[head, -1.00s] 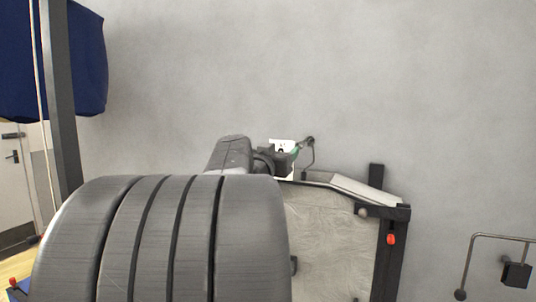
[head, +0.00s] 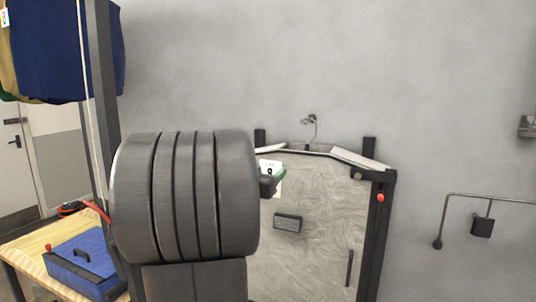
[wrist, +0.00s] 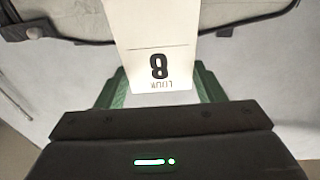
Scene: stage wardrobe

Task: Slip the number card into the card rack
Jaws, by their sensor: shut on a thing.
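The number card (wrist: 157,42) is white. In the wrist view it shows a black 8 and the word LOOK, upside down. My gripper (wrist: 160,84) is shut on the card, with a green finger on each side. In the head view the card (head: 267,166) and my gripper (head: 276,176) show small just right of my arm, which hides part of them. They are in front of the upper left of a pale framed panel. A small dark rectangular holder (head: 289,222) on the panel, lower right of the card, may be the card rack; I cannot tell for sure.
The pale panel (head: 320,200) has a dark post (head: 376,235) with a red knob on its right. A hook (head: 310,121) is on the wall above. A blue case (head: 85,262) sits on a wooden table at the lower left. A wall rail (head: 490,198) is at right.

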